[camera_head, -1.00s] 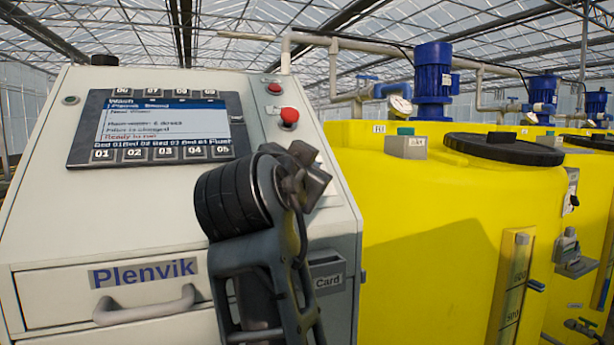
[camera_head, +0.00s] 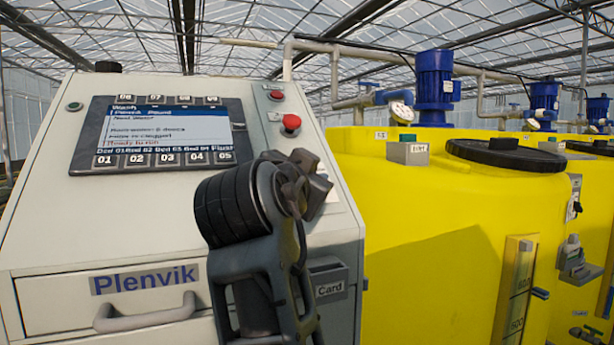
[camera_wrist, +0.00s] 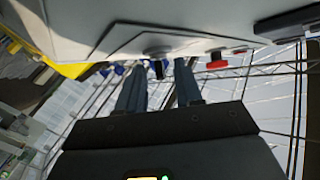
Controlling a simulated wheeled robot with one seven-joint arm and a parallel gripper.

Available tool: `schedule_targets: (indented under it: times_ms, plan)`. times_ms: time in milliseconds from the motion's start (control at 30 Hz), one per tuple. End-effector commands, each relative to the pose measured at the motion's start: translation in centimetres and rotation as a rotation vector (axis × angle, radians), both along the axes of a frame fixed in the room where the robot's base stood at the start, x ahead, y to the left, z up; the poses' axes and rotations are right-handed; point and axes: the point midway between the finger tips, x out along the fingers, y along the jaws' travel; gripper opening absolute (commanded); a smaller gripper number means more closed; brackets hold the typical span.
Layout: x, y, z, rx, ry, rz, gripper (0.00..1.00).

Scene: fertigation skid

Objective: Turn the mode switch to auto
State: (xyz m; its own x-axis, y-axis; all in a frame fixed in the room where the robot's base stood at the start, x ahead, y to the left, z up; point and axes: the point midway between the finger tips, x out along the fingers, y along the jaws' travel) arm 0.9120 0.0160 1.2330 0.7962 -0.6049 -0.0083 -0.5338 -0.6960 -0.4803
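The control console (camera_head: 40,235) has a sloped face on the left of the head view. My gripper shows in the wrist view (camera_wrist: 160,66) with its two fingers apart. A dark knob (camera_wrist: 157,69) on a round base, which looks like the mode switch, lies between the fingertips. I cannot tell whether the fingers touch it. In the head view my gripper (camera_head: 300,185) is in front of the right strip of the console and hides the knob. The knob's set position and its markings cannot be read.
A red mushroom button (camera_head: 291,123) sits just above my gripper and shows beside the fingers in the wrist view (camera_wrist: 215,61). A screen (camera_head: 165,128) with numbered buttons is to the left. A yellow tank (camera_head: 420,220) stands close on the right. A drawer handle (camera_head: 145,313) juts out below.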

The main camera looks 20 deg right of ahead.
Motion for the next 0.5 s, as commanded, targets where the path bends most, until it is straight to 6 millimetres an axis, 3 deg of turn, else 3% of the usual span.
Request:
schedule_targets:
  times_ms: [500]
  plan:
    - [-5.4, 4.2, -0.1, 0.000, 0.000, 0.003, 0.35]
